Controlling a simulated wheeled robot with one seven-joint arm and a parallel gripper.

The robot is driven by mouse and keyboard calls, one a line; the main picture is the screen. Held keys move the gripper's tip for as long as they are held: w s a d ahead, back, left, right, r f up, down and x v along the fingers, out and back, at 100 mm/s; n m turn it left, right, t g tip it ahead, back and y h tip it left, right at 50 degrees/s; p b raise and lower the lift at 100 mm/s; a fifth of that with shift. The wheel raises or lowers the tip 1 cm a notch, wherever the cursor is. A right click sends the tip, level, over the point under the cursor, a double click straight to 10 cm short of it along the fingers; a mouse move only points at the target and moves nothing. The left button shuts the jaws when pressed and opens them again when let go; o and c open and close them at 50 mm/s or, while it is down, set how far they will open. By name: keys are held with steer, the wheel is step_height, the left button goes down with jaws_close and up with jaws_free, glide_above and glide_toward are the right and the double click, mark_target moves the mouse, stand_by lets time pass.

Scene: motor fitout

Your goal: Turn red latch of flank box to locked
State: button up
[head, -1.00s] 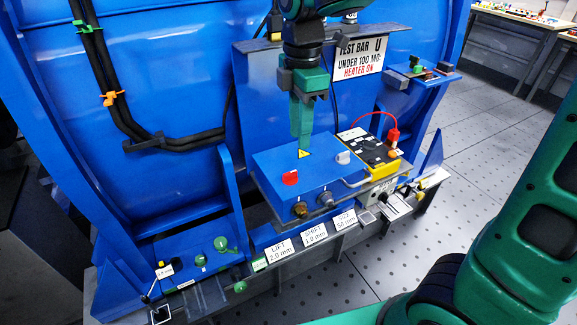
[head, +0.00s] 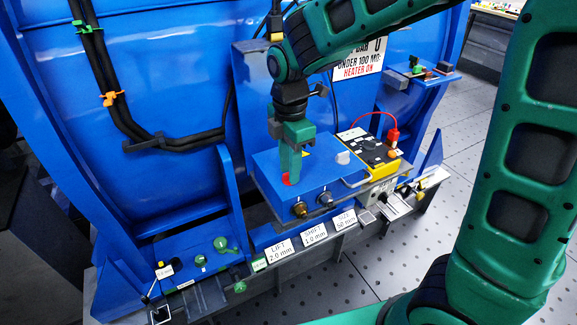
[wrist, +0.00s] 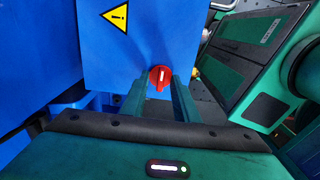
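The flank box is a blue box (head: 318,183) fixed on the blue motor housing, with a yellow warning triangle on its top. Its red latch (wrist: 160,78) is a round red knob with a white line, which runs roughly upright in the wrist view. In the head view only a bit of the red latch (head: 287,179) shows beside my fingers. My gripper (head: 290,178) points down at the latch. In the wrist view my gripper's two fingers (wrist: 158,92) stand apart, with the latch between or just beyond their tips. Contact cannot be told.
A black and yellow tester (head: 368,150) with a red lead stands right of the box. Two cable glands (head: 312,204) stick out of the box front. Labelled plates (head: 313,235) line the ledge below. Black cables (head: 130,110) run on the left. Open floor lies at the lower right.

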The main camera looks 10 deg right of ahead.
steer(key=shift+f, duration=0.1)
jaws_close()
steer(key=shift+m, duration=0.4)
steer(key=m, duration=0.6)
steer(key=shift+w+m, duration=0.1)
steer(key=shift+m, duration=0.3)
steer(key=m, duration=1)
steer(key=shift+m, duration=0.3)
